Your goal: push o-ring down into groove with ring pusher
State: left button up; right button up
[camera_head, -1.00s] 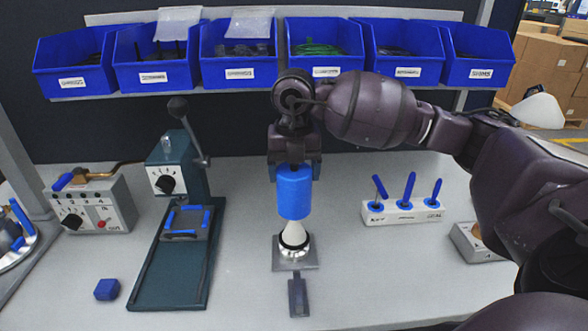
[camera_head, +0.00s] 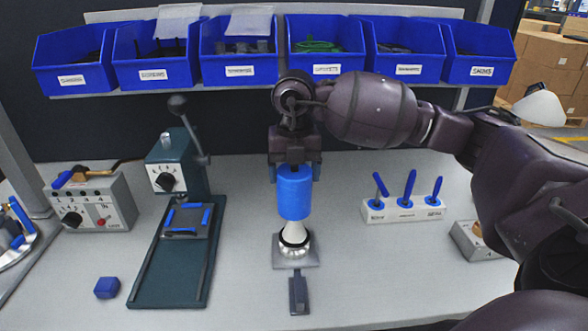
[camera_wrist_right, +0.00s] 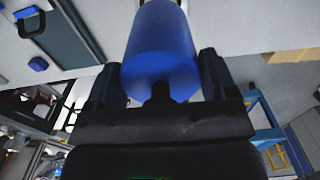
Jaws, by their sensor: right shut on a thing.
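The ring pusher (camera_head: 294,195) is a blue cylinder held upright in my right gripper (camera_head: 294,168), whose fingers are shut on its upper part. It also fills the middle of the right wrist view (camera_wrist_right: 160,50), between the two dark fingers (camera_wrist_right: 161,85). Straight below it in the head view, a pale cone (camera_head: 294,246) stands on a square grey base. A black o-ring (camera_head: 294,236) sits around the cone. The pusher's lower end is at the cone's top and hides the tip; I cannot tell whether they touch. The groove cannot be made out. My left gripper is not in view.
A green press (camera_head: 170,255) with a lever stands to the left, beside a grey control box (camera_head: 95,200). A small blue block (camera_head: 107,288) lies front left. A white rack (camera_head: 403,209) with blue-handled tools stands right. Blue bins (camera_head: 325,45) line the back shelf.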

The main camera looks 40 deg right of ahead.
jog(key=shift+f+b, duration=0.55)
jog(key=shift+f, duration=0.75)
jog(key=shift+f+b, duration=0.35)
jog(key=shift+f, duration=0.55)
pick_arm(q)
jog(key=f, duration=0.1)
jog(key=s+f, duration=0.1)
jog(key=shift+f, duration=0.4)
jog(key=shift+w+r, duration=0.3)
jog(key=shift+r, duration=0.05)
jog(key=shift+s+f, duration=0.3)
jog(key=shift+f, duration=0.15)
pick_arm(e)
jog(key=shift+f, duration=0.5)
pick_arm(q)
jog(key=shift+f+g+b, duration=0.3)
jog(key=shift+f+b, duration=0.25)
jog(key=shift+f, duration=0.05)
pick_arm(e)
jog(key=shift+f, duration=1.25)
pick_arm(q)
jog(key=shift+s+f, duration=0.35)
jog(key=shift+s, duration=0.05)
pick_arm(e)
jog(key=shift+f, duration=0.5)
pick_arm(q)
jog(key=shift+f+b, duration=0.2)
jog(key=shift+b, duration=0.1)
pick_arm(e)
jog(key=shift+f, duration=0.35)
